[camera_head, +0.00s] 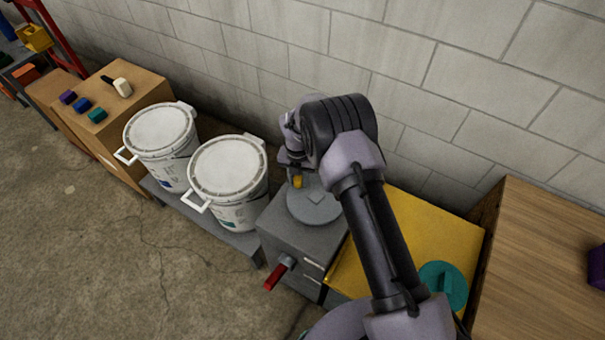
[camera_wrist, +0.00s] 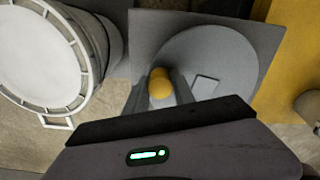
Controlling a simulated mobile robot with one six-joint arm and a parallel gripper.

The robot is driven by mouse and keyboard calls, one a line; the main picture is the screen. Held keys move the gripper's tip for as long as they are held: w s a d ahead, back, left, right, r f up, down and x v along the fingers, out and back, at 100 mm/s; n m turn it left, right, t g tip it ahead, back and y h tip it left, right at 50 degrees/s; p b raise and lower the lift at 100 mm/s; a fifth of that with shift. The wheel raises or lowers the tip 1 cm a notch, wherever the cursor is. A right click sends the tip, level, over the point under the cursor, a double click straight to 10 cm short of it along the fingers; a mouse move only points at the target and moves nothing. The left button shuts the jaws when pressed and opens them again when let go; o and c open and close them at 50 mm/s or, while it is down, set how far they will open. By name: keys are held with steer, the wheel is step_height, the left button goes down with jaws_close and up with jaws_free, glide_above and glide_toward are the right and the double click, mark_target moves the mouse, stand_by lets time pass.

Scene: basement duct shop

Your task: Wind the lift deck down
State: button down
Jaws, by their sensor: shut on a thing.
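A grey box (camera_head: 285,238) stands against the wall with a round grey disc (camera_head: 315,208) on its top. A yellow knob (camera_head: 297,182) sits near the disc's rim; it also shows in the wrist view (camera_wrist: 160,86). My gripper (camera_wrist: 161,92) is shut on the yellow knob, one finger on each side. In the head view my arm hides part of the disc. A low grey deck (camera_head: 228,238) left of the box bears two white lidded buckets (camera_head: 228,170) (camera_head: 160,130). I cannot tell whether this is the lift deck.
A red-handled lever (camera_head: 276,276) sticks out from the box's front. A yellow surface (camera_head: 430,232) with a teal round part (camera_head: 443,284) lies to the right, beside a wooden cabinet (camera_head: 540,260). A wooden box (camera_head: 128,78) stands left. Concrete floor in front is clear.

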steer(key=shift+s+a+n, duration=0.4)
steer(key=shift+s+n, duration=0.15)
steer(key=shift+n, duration=0.45)
steer(key=shift+s, duration=0.1)
steer(key=c, duration=1.1)
jaws_free()
steer(key=shift+o, duration=0.2)
step_height(320, 180, up, 18)
steer(key=p, duration=1)
steer(key=shift+f+p, duration=0.25)
steer(key=shift+p, duration=0.1)
